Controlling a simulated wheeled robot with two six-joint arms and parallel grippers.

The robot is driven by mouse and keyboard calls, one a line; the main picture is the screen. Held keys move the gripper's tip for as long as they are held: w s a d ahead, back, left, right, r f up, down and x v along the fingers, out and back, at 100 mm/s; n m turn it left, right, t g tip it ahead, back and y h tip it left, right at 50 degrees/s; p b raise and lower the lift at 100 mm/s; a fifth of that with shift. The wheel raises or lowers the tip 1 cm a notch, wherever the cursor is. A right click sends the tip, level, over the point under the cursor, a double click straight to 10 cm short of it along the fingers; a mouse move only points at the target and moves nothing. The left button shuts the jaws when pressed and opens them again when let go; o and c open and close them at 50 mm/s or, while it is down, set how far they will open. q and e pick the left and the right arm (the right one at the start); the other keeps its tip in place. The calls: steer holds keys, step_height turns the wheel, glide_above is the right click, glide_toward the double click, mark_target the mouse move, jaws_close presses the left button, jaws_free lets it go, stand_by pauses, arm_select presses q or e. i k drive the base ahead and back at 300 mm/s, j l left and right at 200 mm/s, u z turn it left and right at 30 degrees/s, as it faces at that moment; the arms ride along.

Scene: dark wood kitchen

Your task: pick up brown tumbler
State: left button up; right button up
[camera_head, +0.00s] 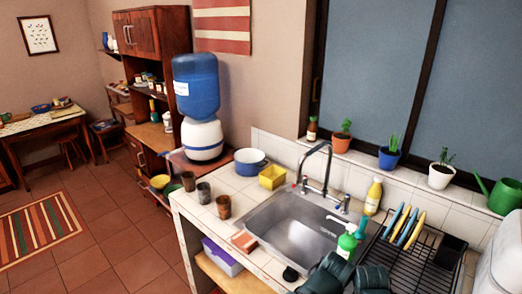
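The brown tumbler (223,206) stands upright on the white tiled counter, left of the sink. A greyish tumbler (204,192) and a darker grey-green one (188,181) stand behind it in a slanting row. Two dark shapes at the bottom edge, right of the sink's front, look like my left gripper (325,274) and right gripper (372,278). They are side by side and far to the right of the brown tumbler. Their fingers cannot be made out, so I cannot tell whether they are open or shut. Nothing is seen touching the tumbler.
The metal sink (292,234) with its faucet (324,165) lies between my grippers and the tumblers. A sponge (244,241), yellow container (272,176) and blue-white pot (250,161) are near. A green soap bottle (347,242) and dish rack (410,255) stand right.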

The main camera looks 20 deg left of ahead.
mark_target(189, 182)
steer(key=u, duration=1.45)
steer(key=i+j+u, duration=0.1)
steer(key=i+j, duration=0.7)
steer(key=i+j+u, duration=0.1)
steer(key=i+j, duration=0.65)
steer(key=i, duration=0.1)
